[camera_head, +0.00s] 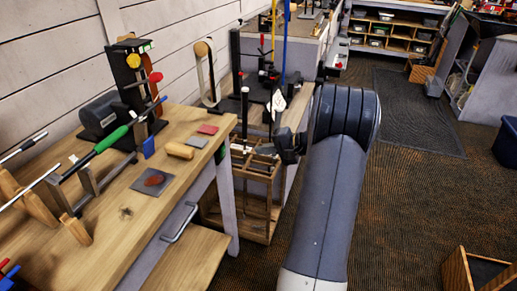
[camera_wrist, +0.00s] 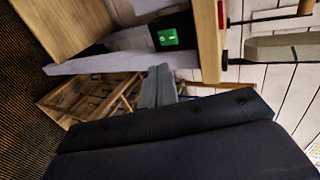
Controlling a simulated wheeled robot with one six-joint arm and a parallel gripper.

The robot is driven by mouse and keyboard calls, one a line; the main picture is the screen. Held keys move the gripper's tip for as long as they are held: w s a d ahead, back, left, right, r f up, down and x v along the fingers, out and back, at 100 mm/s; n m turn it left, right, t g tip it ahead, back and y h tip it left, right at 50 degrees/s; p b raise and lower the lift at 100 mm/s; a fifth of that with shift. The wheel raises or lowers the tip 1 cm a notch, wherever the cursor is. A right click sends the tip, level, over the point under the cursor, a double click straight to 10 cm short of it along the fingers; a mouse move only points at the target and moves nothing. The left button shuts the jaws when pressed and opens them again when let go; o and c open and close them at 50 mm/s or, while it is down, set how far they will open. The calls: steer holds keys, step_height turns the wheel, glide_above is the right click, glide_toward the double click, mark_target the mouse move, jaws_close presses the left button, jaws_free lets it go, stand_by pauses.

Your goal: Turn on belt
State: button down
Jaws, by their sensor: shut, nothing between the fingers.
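A green switch plate (camera_wrist: 168,38) with small white marks sits on a black box under the wooden bench edge in the wrist view. A sliver of green (camera_head: 222,153) at the bench's right end in the head view seems to be the same switch, mostly hidden. The sanding belt (camera_head: 205,72) is an upright pale loop behind the bench. My gripper (camera_wrist: 158,76) is shut and empty, its fingertips pointing towards the switch and apart from it. In the head view my gripper (camera_head: 284,146) is right of the bench end, above a wooden rack.
The wooden bench (camera_head: 186,235) carries a black machine (camera_head: 130,82), a club with a green grip (camera_head: 112,138) and several tools. The wooden rack (camera_head: 262,160) stands close to my gripper. The carpet to the right is mostly clear, with a dark mat (camera_head: 415,105).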

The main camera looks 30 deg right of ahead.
mark_target(224, 149)
steer(key=x, duration=0.3)
steer(key=r+x, duration=0.1)
steer(key=x, duration=0.5)
steer(key=shift+w+a+p, duration=0.35)
steer(key=shift+w+a, duration=0.1)
steer(key=shift+w, duration=0.05)
steer(key=shift+w+a, duration=0.4)
steer(key=shift+w, duration=0.15)
steer(key=shift+r, duration=0.1)
steer(key=shift+w+a+r, duration=0.15)
steer(key=shift+r, duration=0.1)
